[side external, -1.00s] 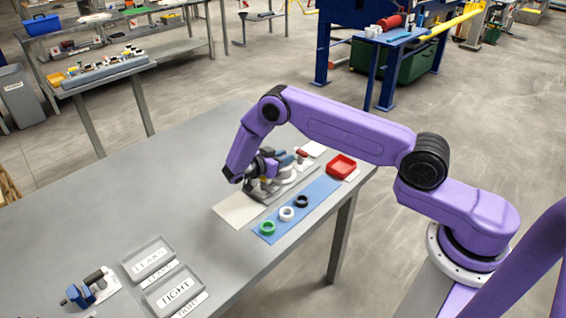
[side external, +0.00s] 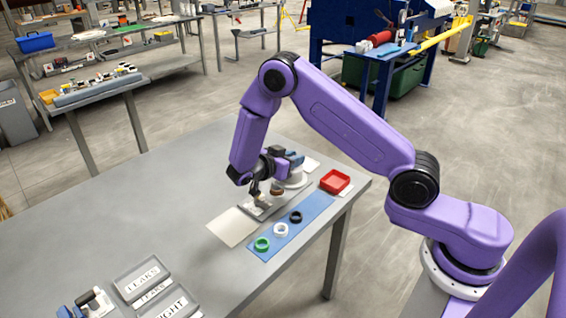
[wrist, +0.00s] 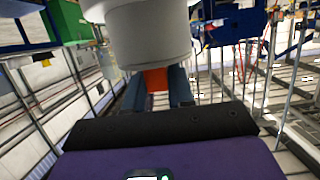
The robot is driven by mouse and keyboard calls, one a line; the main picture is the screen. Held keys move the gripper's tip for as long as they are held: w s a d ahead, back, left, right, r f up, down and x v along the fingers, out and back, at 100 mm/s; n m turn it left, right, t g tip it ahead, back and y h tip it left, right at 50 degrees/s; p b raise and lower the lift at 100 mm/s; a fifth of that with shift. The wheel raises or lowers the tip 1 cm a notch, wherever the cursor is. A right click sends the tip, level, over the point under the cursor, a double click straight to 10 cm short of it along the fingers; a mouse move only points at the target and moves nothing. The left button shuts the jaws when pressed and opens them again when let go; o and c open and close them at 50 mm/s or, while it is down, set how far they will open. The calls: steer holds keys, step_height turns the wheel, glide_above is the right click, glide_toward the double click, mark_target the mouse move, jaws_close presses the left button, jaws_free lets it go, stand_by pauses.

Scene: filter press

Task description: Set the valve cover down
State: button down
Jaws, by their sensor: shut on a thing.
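My gripper (side external: 288,159) is at the far part of the grey table, above a grey fixture plate (side external: 258,212). In the wrist view its blue fingers (wrist: 155,90) are shut on an orange-red part. A large pale grey cylinder (wrist: 150,35) sits directly above that part; it looks like the valve cover. In the side view a pale round body (side external: 296,178) shows beside the gripper, partly hidden. Whether it touches the fixture cannot be told.
A blue mat (side external: 290,229) holds a green ring (side external: 262,244), a white ring (side external: 281,230) and a black ring (side external: 295,217). A red tray (side external: 335,181) stands behind. Trays labelled LEAKS (side external: 116,281) and TIGHT (side external: 196,294) are at the front. The table's left side is clear.

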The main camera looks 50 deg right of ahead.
steer(key=s+r, duration=0.3)
steer(key=s, duration=0.3)
steer(key=w+n+t, duration=0.1)
steer(key=w+t, duration=0.1)
steer(key=w+n+t+y, duration=0.1)
steer(key=w+n+t, duration=0.1)
steer(key=w, duration=0.1)
steer(key=w+n+t, duration=0.2)
steer(key=shift+w+r+t+y, duration=0.2)
steer(key=shift+r+t+y, duration=0.1)
steer(key=w+a+f+n+t+y, duration=0.3)
steer(key=w+a+n+t+y, duration=0.55)
steer(key=a+n+y, duration=0.2)
steer(key=s+a+f+n+g+y, duration=0.2)
steer(key=s+a+f+n+y, duration=0.1)
steer(key=a+n+y, duration=0.45)
steer(key=shift+m+t, duration=0.25)
steer(key=shift+m, duration=0.05)
steer(key=shift+w+a+f, duration=0.1)
steer(key=shift+w+f, duration=0.05)
steer(key=shift+f, duration=1.7)
steer(key=shift+w+a+f, duration=0.1)
steer(key=shift+w+f, duration=0.05)
steer(key=shift+f, duration=1.7)
steer(key=shift+f, duration=0.15)
